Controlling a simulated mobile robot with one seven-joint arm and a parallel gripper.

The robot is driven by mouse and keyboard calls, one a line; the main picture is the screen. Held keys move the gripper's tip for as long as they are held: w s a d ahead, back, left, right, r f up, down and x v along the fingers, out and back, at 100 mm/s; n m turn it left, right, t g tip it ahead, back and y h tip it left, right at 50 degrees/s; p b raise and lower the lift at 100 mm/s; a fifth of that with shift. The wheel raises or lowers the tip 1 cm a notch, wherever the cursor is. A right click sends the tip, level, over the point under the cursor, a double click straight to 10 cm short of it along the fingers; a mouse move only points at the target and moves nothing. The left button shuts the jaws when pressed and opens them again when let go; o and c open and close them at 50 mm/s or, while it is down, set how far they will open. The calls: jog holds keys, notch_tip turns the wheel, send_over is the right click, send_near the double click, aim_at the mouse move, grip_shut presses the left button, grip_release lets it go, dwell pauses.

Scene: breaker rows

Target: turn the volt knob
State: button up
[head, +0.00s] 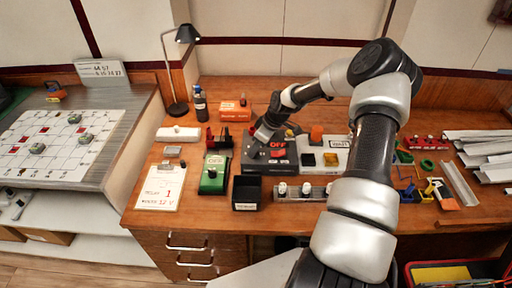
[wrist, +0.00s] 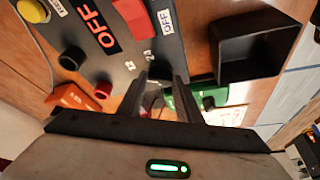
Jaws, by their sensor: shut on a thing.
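The dark grey panel (head: 262,162) with a red "OFF" sign lies on the desk, left of centre. In the wrist view the panel (wrist: 188,72) fills the upper left, with numerals "12" and "24" printed close to the fingertips. My gripper (head: 262,132) reaches down onto the panel's back left part. In the wrist view my gripper (wrist: 162,78) has its two fingers either side of a small dark knob beside the numerals, and it is shut on it. The knob is mostly hidden between the fingers, so its pointing direction cannot be told.
A black open bin (head: 246,193) and a green device (head: 214,172) stand close by the panel. A bottle (head: 200,104) and a desk lamp (head: 186,36) are behind at left. A paper card (head: 161,187) lies at the front left. My arm hides part of the desk.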

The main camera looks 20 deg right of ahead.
dwell(0.4)
jog(key=o, duration=1)
jog(key=shift+o, duration=0.2)
jog(key=v, duration=1.7)
jog(key=shift+r, duration=0.2)
jog(key=shift+d, duration=0.1)
